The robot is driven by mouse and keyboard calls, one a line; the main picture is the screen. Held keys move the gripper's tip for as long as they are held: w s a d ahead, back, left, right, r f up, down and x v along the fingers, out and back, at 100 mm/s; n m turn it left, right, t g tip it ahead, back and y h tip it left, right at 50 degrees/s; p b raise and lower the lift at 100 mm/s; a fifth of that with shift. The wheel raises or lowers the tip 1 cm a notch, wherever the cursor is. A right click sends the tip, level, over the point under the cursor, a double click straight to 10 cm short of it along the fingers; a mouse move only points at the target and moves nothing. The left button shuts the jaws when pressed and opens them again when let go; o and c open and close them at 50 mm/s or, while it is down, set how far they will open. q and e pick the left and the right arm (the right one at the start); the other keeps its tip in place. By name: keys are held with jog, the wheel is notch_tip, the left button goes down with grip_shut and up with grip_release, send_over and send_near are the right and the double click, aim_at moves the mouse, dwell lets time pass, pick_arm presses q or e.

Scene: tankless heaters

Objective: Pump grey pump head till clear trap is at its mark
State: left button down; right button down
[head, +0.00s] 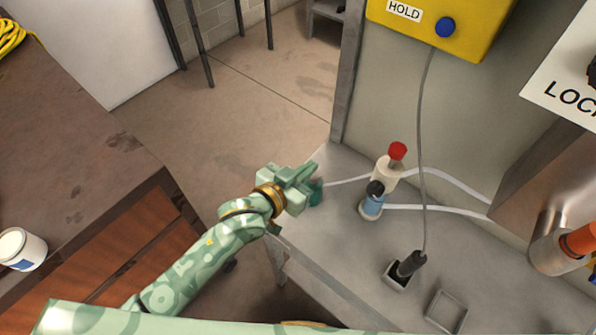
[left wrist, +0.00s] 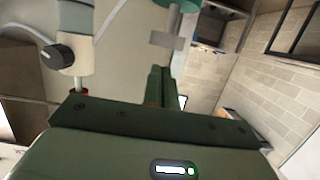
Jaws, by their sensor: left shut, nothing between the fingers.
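My left gripper (head: 292,182) is shut and empty at the left edge of the grey bench. Below it a teal pump body (head: 316,192) shows partly; the gripper hides its head in the head view. In the left wrist view the grey pump head (left wrist: 166,40) is on a pale rod by the teal body (left wrist: 178,4). The shut fingers (left wrist: 158,74) are close to the head; I cannot tell whether they touch. What looks like the clear trap (head: 372,206), with blue at its bottom, stands right of the gripper. Its mark is not readable. My right gripper is not in view.
White tubing crosses the bench (head: 335,265). A black plug (head: 410,264) on a grey cable and an empty square holder (head: 446,311) are nearer. A metal housing bounds the right.

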pick_arm(q)
jog(key=shift+f, duration=0.85)
jog(key=shift+s+f+b, duration=0.1)
jog(key=shift+f+b, duration=0.35)
jog(key=shift+f, duration=0.9)
notch_tip(320, 180, up, 6)
jog(key=p, duration=0.6)
jog(key=s+a, duration=0.5)
jog(key=s, duration=0.2)
jog(key=shift+s+a+r, duration=0.35)
jog(key=shift+a+r, duration=0.05)
